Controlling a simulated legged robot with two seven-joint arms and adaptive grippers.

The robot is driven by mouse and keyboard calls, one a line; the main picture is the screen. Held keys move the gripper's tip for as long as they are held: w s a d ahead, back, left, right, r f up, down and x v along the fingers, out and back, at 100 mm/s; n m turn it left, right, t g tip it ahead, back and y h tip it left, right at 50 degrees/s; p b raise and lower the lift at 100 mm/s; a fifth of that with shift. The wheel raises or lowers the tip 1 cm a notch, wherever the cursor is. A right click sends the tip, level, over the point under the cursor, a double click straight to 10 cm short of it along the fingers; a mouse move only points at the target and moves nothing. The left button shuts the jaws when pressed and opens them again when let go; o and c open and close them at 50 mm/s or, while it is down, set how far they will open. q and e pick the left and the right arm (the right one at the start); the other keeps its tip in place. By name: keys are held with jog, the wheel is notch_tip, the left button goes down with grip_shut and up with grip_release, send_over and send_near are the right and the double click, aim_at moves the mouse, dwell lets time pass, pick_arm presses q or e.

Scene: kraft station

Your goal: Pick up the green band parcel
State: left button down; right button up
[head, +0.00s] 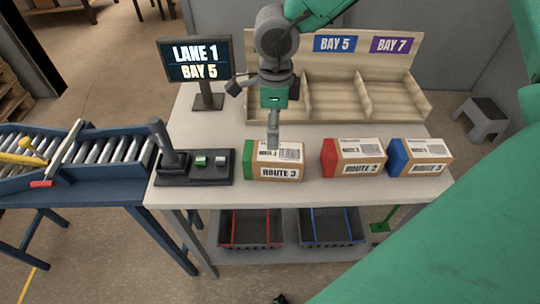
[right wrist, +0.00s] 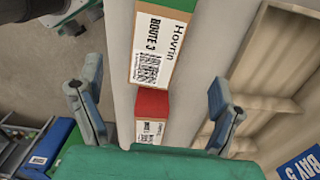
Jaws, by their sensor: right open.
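The green band parcel (head: 275,161) is a brown box with a green left end and a white "ROUTE 3" label, lying on the table's front half. It also shows in the right wrist view (right wrist: 160,45) at the top. My right gripper (head: 273,143) points down over this parcel, hiding a little of it; its green palm is above. In the right wrist view its two grey fingers (right wrist: 155,75) are spread wide and hold nothing. Whether a finger touches the box is unclear. What looks like my left gripper (right wrist: 80,14) is cut off at the top left there.
A red-ended parcel (head: 352,157) and a blue-ended parcel (head: 418,156) stand to the right. A wooden bay rack (head: 363,83) is behind. A screen reading "LANE 1 BAY 5" (head: 195,60) and a dark device (head: 190,168) are left. Bins (head: 250,229) sit below.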

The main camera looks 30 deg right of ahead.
aim_at(274, 156)
notch_tip(274, 156, down, 5)
jog(key=shift+w+f, duration=0.15)
jog(key=shift+f, duration=0.05)
jog(key=f, duration=0.4)
jog(key=shift+s+a+f, duration=0.15)
jog(key=shift+s+f, duration=0.2)
jog(key=shift+w+f, duration=0.1)
jog(key=shift+f, duration=0.2)
jog(key=shift+r, duration=0.1)
jog(key=c, duration=1.5)
